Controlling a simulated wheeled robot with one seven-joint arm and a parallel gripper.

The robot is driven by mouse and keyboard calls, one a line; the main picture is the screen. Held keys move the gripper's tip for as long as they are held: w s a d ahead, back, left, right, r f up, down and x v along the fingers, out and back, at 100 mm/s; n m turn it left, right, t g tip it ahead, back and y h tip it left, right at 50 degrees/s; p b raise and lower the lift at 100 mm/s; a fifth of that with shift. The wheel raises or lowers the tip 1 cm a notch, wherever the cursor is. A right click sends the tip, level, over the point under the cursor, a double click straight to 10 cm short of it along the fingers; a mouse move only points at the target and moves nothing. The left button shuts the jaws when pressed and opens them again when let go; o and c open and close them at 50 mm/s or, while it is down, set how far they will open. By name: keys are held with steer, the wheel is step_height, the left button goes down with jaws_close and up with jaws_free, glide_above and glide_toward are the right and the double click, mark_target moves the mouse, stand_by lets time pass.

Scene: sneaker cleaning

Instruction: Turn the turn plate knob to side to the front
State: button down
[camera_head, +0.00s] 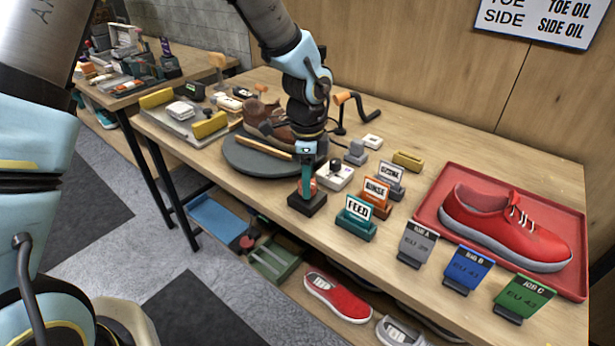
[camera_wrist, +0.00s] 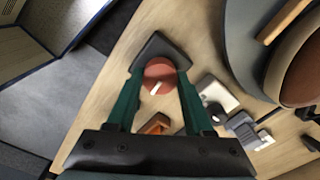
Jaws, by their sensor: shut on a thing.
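The turn plate knob (camera_wrist: 158,72) is a round red knob with a short white pointer mark, on a dark square base (camera_head: 307,204) near the table's front edge. My gripper (camera_head: 308,186) reaches down from above, and its green fingers are shut on the knob, one on each side, in the wrist view (camera_wrist: 160,80). In that view the white mark slants toward the lower left. In the head view the fingers mostly hide the knob. The dark round turn plate (camera_head: 236,160) lies left of the knob and carries a brown shoe (camera_head: 262,122), partly hidden by my arm.
A white switch box (camera_head: 335,176) stands close right of the knob. Label holders, including a teal FEED one (camera_head: 356,218), stand further right. A red tray (camera_head: 428,212) holds a red sneaker (camera_head: 505,228). A grey tray with yellow blocks (camera_head: 184,130) sits at the left.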

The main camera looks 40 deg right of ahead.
steer(key=shift+m, duration=0.6)
steer(key=shift+c, duration=1.4)
jaws_free()
steer(key=shift+r, duration=0.1)
step_height(320, 180, up, 11)
steer(key=b, duration=0.1)
steer(key=shift+f+b, duration=0.2)
steer(key=shift+b, duration=0.15)
